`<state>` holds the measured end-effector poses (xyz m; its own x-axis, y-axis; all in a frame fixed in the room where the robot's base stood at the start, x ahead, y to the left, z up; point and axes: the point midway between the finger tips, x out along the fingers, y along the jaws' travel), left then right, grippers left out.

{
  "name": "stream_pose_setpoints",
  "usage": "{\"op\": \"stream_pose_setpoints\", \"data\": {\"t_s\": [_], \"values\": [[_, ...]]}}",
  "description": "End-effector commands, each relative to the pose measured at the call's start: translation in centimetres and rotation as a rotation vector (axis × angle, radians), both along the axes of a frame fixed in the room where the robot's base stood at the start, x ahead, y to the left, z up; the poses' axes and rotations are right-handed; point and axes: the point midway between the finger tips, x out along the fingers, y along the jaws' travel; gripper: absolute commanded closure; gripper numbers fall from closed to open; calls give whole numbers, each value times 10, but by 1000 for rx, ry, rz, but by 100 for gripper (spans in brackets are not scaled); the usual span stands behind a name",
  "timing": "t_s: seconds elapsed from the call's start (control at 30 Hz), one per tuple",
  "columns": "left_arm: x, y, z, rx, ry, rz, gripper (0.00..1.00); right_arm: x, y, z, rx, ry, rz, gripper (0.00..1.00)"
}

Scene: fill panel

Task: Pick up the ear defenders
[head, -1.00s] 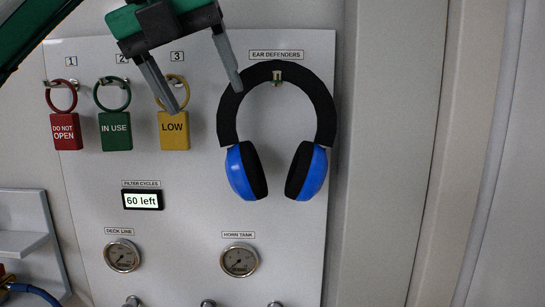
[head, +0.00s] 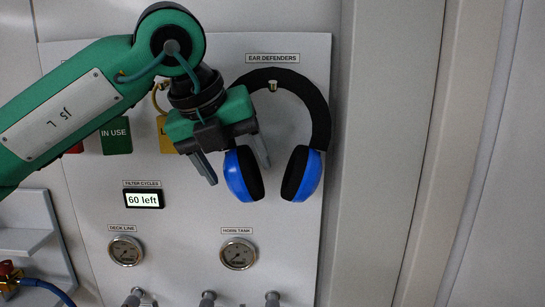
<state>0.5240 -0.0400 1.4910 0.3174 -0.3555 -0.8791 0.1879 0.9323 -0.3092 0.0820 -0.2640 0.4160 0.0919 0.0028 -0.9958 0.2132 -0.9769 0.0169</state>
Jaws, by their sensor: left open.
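The ear defenders (head: 319,115) have a black headband and blue cups with black pads. They hang from a peg (head: 273,86) on the panel, under the "EAR DEFENDERS" label. My left gripper (head: 236,172) is open and in front of the panel, at the left side of the ear defenders. One finger lies just left of the left blue cup (head: 235,176), and the other overlaps its upper part in the picture. I cannot tell whether they touch. The gripper hides the left part of the headband. My right gripper is out of view.
My left arm covers most of the coloured tags; the green "IN USE" tag (head: 116,137) still shows. Below are a "60 left" display (head: 144,198), two gauges (head: 125,250) (head: 238,254) and several knobs. A grey shelf (head: 25,238) is at the left. The wall right of the panel is clear.

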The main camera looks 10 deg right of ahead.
Motion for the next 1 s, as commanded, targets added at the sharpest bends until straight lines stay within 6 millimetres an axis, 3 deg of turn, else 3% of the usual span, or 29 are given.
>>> {"op": "stream_pose_setpoints", "data": {"t_s": [0.17,0.47,0.8,1.0], "values": [[0,0,-1,0,0,-1,31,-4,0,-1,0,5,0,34],[0,0,0,0,0,0,86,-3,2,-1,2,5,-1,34],[0,0,3,-2,-2,0,88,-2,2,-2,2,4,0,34],[0,-1,22,-2,-3,0,88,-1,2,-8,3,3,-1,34]]}}
